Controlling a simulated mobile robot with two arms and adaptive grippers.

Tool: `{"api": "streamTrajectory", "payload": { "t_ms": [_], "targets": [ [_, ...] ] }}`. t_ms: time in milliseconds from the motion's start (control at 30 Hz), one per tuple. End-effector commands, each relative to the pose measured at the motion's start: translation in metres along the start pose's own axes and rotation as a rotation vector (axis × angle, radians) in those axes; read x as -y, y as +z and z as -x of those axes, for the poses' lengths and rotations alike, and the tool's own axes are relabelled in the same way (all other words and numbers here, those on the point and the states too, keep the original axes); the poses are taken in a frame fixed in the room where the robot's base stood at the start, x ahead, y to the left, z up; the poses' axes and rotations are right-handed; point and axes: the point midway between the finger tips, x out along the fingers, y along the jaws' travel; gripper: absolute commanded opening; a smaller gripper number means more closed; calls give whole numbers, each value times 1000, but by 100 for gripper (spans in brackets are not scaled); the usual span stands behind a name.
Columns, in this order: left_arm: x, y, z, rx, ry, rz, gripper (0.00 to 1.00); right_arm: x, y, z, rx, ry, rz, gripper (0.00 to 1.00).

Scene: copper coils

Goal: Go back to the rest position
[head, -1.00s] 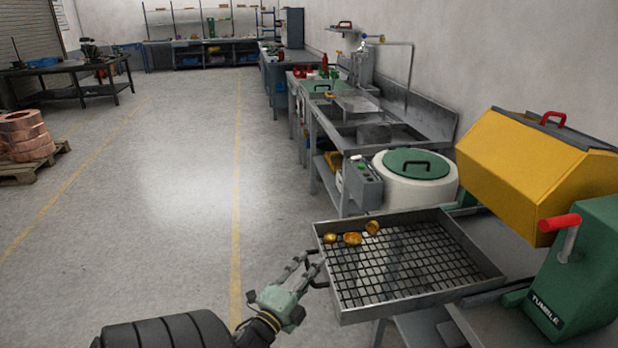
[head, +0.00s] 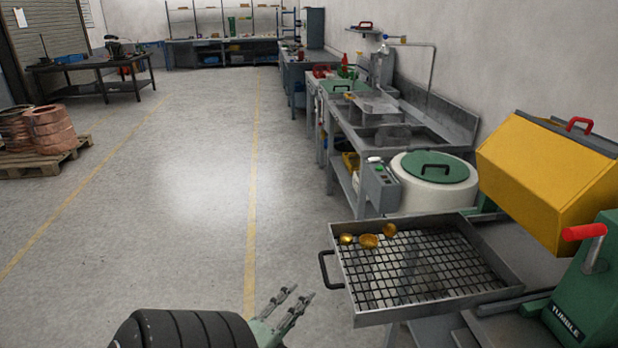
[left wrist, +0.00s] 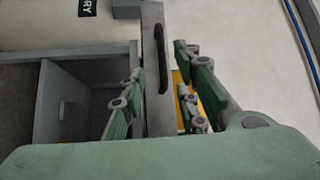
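My left gripper (head: 301,293) is in the lower middle of the head view, left of the wire-mesh tray (head: 338,262) and apart from its dark side handle (head: 325,270). Its fingers are spread with nothing between them. In the left wrist view the left gripper (left wrist: 160,78) also shows open, its green-backed fingers on either side of a grey upright panel with a dark slot or handle. I cannot tell whether the panel lies between the fingers or beyond them. My right gripper is in no view.
Several brass-coloured pieces (head: 369,241) lie in the tray's far left corner. A yellow hopper (head: 545,170) and a green tumbler (head: 590,300) stand at right, a white drum (head: 433,195) behind. Coils (head: 48,130) sit on a pallet (head: 50,163) at left. The floor between is clear.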

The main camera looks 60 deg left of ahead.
Motion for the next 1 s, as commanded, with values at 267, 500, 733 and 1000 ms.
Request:
{"api": "streamTrajectory", "payload": {
  "t_ms": [267, 500, 733, 1000],
  "targets": [
    [0, 0, 8, 0, -1, 0, 29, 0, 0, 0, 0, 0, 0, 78],
    [0, 0, 8, 0, -1, 0, 29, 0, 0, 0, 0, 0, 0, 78],
    [-1, 0, 8, 1, 1, 4, 29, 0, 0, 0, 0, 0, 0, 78],
    [-107, -21, 10, 67, 196, 277, 29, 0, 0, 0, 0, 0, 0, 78]
  ]
}}
